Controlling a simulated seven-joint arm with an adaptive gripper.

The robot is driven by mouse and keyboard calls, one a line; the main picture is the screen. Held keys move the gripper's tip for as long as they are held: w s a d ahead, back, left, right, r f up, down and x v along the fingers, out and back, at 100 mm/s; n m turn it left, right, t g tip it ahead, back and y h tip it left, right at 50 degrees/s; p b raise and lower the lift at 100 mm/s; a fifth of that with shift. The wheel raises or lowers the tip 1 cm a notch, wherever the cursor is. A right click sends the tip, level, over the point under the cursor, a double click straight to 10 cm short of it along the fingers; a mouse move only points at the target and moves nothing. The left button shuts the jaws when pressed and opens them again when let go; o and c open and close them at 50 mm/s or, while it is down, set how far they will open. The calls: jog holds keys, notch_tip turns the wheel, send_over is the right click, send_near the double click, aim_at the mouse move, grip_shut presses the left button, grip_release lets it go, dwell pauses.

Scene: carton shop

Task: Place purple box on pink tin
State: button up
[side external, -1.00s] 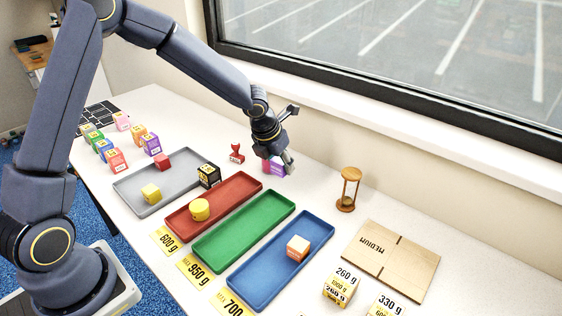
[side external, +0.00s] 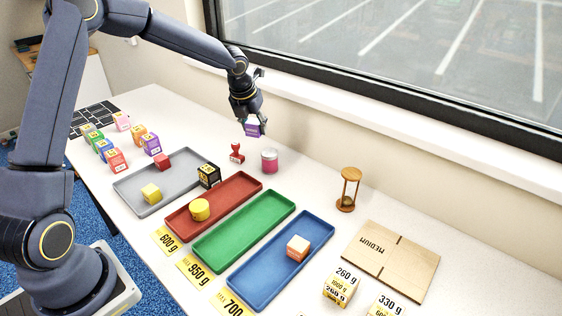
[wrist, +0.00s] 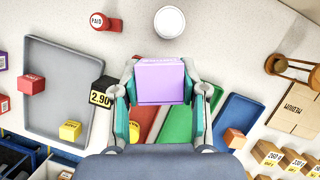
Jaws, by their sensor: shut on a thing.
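My gripper (side external: 250,118) is shut on the purple box (side external: 253,129) and holds it in the air above the back of the table. In the wrist view the purple box (wrist: 160,81) sits between the two fingers. The pink tin (side external: 269,161) stands upright on the table, below and to the right of the box in the side view. Its pale lid (wrist: 169,22) shows in the wrist view, beyond the box and apart from it.
A red stamp (side external: 237,153) stands just left of the tin. An hourglass (side external: 348,189) stands to its right. Red (side external: 232,208), green (side external: 243,244), blue (side external: 262,290) and grey trays (side external: 130,184) lie in front. A black box (side external: 208,176) stands by the grey tray.

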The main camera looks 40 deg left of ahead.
send_over(271, 150)
jog(key=s, duration=0.1)
jog(key=f, duration=0.6)
jog(key=shift+s+d+f, duration=0.15)
jog(key=shift+d+f, duration=0.05)
jog(key=shift+f, duration=1.7)
jog(key=shift+f, duration=0.1)
jog(key=o, duration=1.2)
jog(key=shift+c, duration=0.2)
